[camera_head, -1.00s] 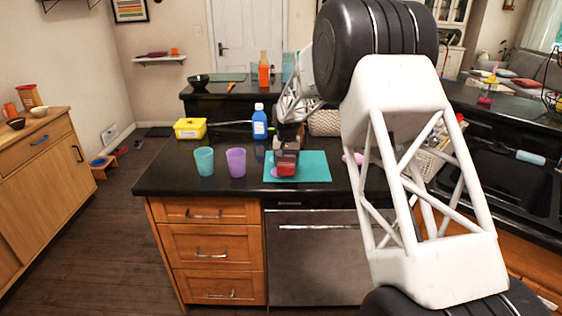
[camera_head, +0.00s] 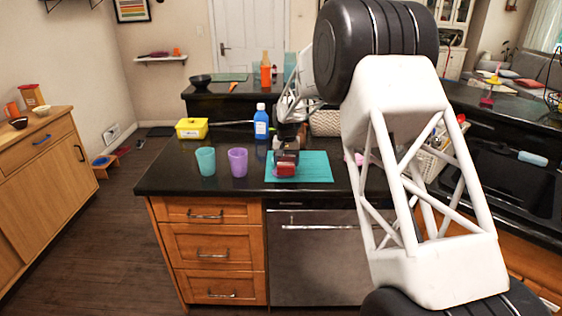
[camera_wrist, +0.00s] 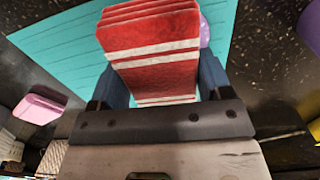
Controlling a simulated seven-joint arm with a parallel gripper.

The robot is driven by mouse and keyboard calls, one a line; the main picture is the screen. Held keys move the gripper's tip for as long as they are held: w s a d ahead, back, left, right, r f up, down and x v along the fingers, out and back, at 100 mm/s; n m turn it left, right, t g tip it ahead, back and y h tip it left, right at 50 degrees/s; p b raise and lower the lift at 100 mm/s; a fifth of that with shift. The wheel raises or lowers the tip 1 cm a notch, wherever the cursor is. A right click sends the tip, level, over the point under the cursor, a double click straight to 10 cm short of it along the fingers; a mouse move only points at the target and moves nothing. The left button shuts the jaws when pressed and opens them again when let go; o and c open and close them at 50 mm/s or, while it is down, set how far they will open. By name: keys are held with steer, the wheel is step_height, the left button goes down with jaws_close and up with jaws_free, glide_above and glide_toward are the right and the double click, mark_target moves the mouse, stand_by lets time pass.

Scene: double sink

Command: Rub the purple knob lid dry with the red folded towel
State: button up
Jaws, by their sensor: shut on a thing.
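My gripper (camera_wrist: 155,92) is shut on the red folded towel (camera_wrist: 155,65), which has white stripes and hangs between the two blue fingers. In the head view the towel (camera_head: 286,169) is low over the teal mat (camera_head: 318,167), under my gripper (camera_head: 286,156). The purple knob lid (camera_wrist: 204,32) shows only as a small purple edge beside the towel in the wrist view; the towel hides the rest. The towel overlaps the lid in that view, but I cannot tell whether they touch.
A teal cup (camera_head: 205,161) and a purple cup (camera_head: 238,162) stand left of the mat. A blue bottle (camera_head: 261,122) and yellow container (camera_head: 191,128) are behind. A pink block (camera_wrist: 40,106) lies beside the mat. The sink (camera_head: 515,180) is at right.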

steer(key=shift+d+f, duration=0.1)
steer(key=shift+d, duration=0.15)
steer(key=shift+w+a, duration=0.1)
steer(key=shift+a, duration=2)
steer(key=shift+d, duration=2.2)
steer(key=shift+a, duration=2.3)
step_height(320, 180, up, 8)
